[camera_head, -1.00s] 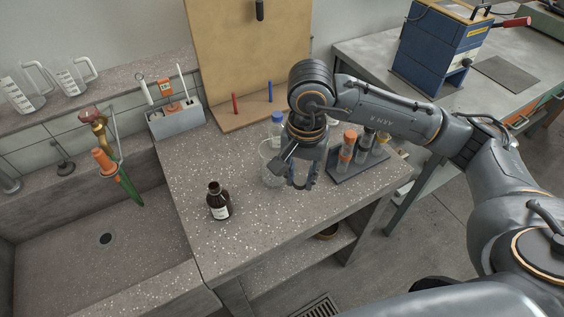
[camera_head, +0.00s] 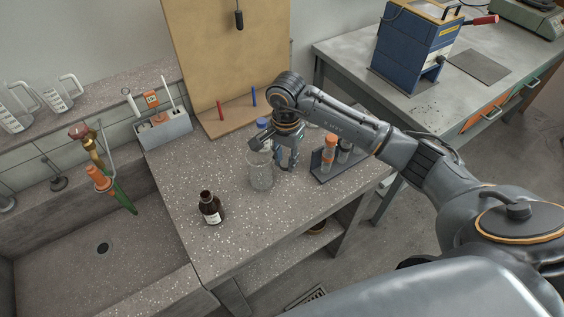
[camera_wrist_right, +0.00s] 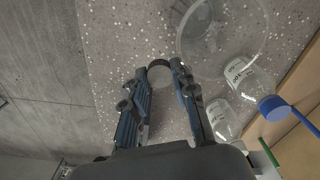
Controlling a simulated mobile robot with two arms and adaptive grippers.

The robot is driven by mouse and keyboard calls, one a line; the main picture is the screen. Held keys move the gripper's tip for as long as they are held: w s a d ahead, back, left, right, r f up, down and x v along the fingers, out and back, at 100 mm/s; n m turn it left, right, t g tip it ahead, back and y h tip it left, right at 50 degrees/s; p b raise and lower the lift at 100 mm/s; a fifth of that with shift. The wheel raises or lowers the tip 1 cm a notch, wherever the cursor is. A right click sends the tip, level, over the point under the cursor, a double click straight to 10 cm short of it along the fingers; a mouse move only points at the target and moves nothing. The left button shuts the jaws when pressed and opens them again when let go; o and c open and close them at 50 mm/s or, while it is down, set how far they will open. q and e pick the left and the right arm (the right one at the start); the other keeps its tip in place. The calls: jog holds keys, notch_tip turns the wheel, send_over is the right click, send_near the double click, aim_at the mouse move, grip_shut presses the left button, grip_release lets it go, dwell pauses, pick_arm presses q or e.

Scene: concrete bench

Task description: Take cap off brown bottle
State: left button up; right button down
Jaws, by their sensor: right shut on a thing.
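The brown bottle (camera_head: 211,209) stands upright on the bench near the sink edge in the head view. It has a white label, and its neck looks uncapped. My right gripper (camera_head: 292,167) is right of the glass beaker, away from the bottle. In the right wrist view my right gripper (camera_wrist_right: 159,68) has its fingers closed around a small dark round thing that looks like the cap (camera_wrist_right: 160,74). The cap is partly hidden by the fingers. The brown bottle does not show in the wrist view. My left gripper is not in view.
A clear beaker (camera_head: 261,175) stands just left of my right gripper. Clear labelled bottles (camera_wrist_right: 245,75) stand close by, one with a blue cap (camera_wrist_right: 273,107). A dark rack with orange-capped tubes (camera_head: 330,150) is to the right. The sink (camera_head: 75,265) is left; the bench front is clear.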

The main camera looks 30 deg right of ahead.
send_over(283, 174)
notch_tip(283, 174, down, 4)
jog(key=shift+f+p, duration=0.1)
jog(key=shift+p, duration=0.2)
notch_tip(283, 174, down, 3)
jog(key=shift+w+f, duration=0.15)
jog(key=shift+f, duration=0.15)
